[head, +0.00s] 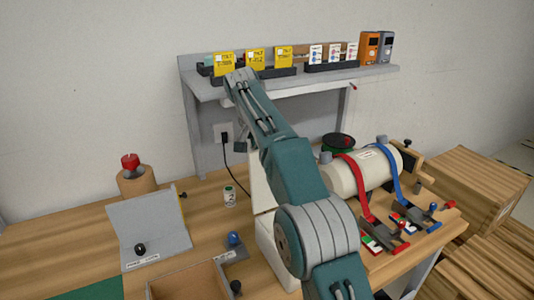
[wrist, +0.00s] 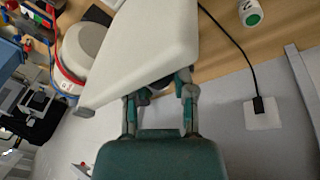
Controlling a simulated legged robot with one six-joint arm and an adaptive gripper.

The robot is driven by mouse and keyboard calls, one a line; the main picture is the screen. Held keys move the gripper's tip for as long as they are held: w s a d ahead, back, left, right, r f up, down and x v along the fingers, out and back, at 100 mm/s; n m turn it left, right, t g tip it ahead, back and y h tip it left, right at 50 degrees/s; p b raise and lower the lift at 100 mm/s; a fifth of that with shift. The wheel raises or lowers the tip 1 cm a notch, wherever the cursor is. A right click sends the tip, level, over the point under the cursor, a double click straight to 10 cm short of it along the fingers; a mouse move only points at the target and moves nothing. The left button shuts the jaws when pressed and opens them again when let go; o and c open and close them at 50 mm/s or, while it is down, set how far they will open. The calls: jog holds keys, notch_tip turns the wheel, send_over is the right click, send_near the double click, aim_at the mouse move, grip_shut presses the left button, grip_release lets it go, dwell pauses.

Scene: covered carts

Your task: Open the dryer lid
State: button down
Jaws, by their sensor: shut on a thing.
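A large white panel, which looks like the dryer lid (wrist: 150,40), fills the upper middle of the wrist view. My gripper (wrist: 158,84) is at its lower edge, with both fingers closed around a dark handle part there. The panel hides the fingertips and most of the handle. In the head view, the white dryer (head: 275,250) stands on the bench, mostly hidden behind my arm. A white upright part shows beside the arm above it. I cannot tell from there how far the lid is tilted.
A white cylinder (head: 345,180) with red and blue straps lies to the right. A grey shelf (head: 210,88) with labelled bins is behind. A small jar (head: 229,197), an angled grey panel (head: 150,228) and a wooden tray (head: 190,284) are on the left. Wooden crates (head: 470,185) stand right.

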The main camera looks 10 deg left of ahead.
jog(key=shift+a+f, duration=0.2)
jog(key=shift+a, duration=0.2)
jog(key=shift+c, duration=2.2)
grip_release()
jog(key=shift+a, duration=0.25)
jog(key=shift+a+r, duration=0.1)
jog(key=shift+r, duration=0.3)
